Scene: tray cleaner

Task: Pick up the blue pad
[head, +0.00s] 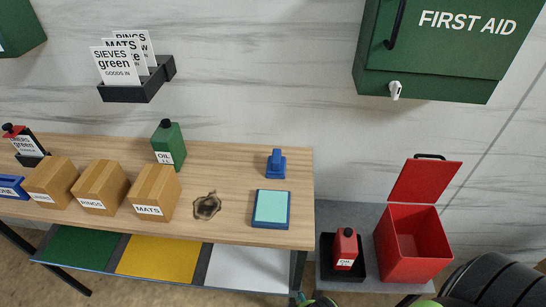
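A small blue block with a raised grip (276,165) stands upright near the back right of the wooden table. In front of it lies a flat blue-rimmed tray (254,209) with a pale turquoise sheet or surface (271,206) inside. The two are apart. I cannot tell for certain which of these is called the blue pad. Nothing holds either one.
Cardboard boxes (156,193) and a green oil can (169,145) stand farther left. Right of the table are a red oil can (345,249) in a black tray and an open red bin (412,243).

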